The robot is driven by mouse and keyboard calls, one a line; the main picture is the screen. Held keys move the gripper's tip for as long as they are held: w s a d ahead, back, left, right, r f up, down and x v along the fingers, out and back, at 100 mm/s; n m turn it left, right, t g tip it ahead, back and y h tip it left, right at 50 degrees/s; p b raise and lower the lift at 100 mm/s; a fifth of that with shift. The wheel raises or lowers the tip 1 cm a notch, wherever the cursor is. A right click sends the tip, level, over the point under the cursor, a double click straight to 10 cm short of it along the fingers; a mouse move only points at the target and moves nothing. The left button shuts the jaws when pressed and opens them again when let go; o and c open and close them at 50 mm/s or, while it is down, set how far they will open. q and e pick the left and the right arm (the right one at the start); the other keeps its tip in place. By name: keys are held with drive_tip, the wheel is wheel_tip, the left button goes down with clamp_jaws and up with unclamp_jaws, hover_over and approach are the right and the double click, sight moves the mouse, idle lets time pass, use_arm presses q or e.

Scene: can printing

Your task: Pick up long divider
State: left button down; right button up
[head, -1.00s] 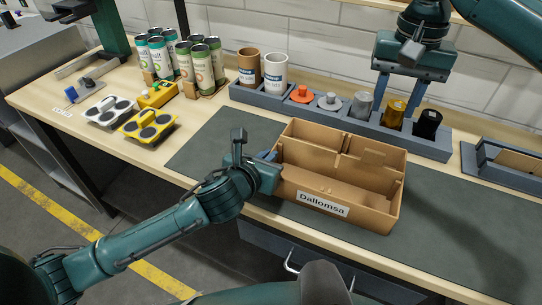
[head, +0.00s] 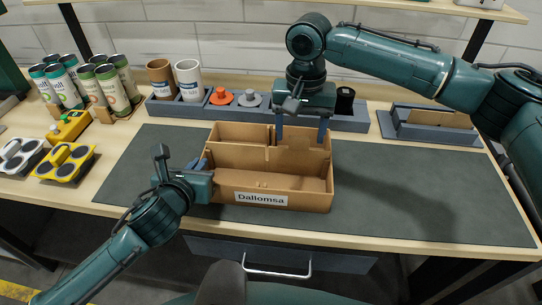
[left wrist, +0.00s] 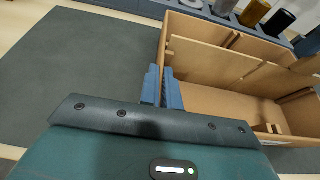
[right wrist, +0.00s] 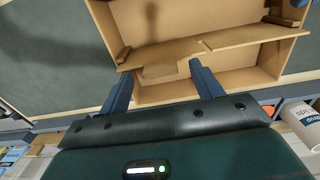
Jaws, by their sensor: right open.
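The brown cardboard box (head: 322,200), labelled Dallomsa, stands on the dark mat. The long divider (head: 235,157) runs lengthwise inside it; its raised middle part shows in the right wrist view (right wrist: 160,68). My right gripper (head: 301,138) is open and points down at the rear half of the box. In the right wrist view its fingers (right wrist: 163,84) are spread, with the divider's raised part between and beyond them; I see no grip on it. My left gripper (head: 206,166) is at the box's left wall, its fingers (left wrist: 162,88) close together around the wall.
A grey rack (head: 220,112) with cups and coloured knobs stands close behind the box. A grey tray (head: 440,133) with a cardboard piece is at the back right. Several cans (head: 107,85) stand at the back left. The mat (head: 430,195) right of the box is clear.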

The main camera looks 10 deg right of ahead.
drive_tip(key=shift+f, duration=1.15)
drive_tip(key=c, duration=1.3)
wheel_tip(320, 180, up, 10)
drive_tip(key=shift+r, duration=0.1)
use_arm(q)
drive_tip(key=c, duration=1.5)
unclamp_jaws()
drive_tip(key=shift+c, duration=0.2)
drive_tip(key=shift+s, duration=0.1)
